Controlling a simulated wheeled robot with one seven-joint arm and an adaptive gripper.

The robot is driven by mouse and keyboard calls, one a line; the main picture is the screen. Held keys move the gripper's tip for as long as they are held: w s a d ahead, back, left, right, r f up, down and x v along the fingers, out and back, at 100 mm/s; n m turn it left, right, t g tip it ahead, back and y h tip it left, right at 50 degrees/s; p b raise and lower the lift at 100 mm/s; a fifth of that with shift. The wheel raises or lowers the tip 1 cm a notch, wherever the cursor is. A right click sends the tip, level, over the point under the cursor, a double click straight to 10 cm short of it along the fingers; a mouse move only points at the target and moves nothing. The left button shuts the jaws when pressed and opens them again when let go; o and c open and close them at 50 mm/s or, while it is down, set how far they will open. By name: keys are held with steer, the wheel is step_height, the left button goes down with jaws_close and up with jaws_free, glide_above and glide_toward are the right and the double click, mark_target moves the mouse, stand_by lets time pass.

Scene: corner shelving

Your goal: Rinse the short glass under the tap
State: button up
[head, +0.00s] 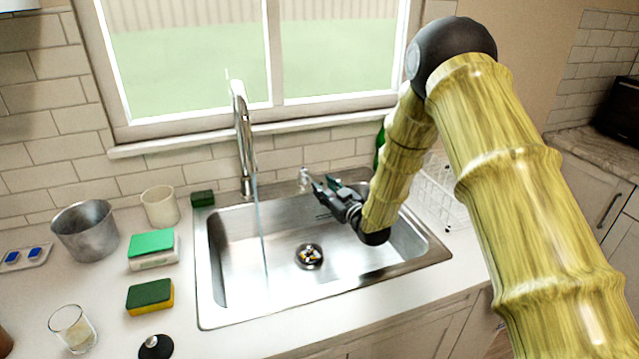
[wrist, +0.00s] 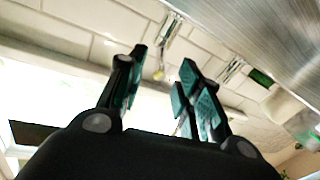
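A short clear glass (head: 73,328) stands on the counter at the lower left in the head view, well away from my gripper. The tall chrome tap (head: 243,135) rises behind the sink, and a thin stream of water (head: 260,225) falls from it into the basin. My gripper (head: 317,180) is over the back of the sink, right of the tap, close to a small chrome fitting (head: 304,177). In the wrist view its fingers (wrist: 163,60) are apart with nothing held. A small fitting (wrist: 160,72) shows beyond the gap; contact cannot be told.
The steel sink (head: 205,290) has a drain. A metal pot (head: 85,230), cream cup (head: 160,205), sponges (head: 150,296), tray with blue tablets (head: 25,257) and black stopper (head: 156,347) crowd the left counter. A white rack (head: 440,190) and green bottle (head: 379,150) stand right.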

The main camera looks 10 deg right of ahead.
steer(key=v, duration=0.6)
steer(key=shift+s, duration=0.25)
steer(key=shift+d, duration=0.1)
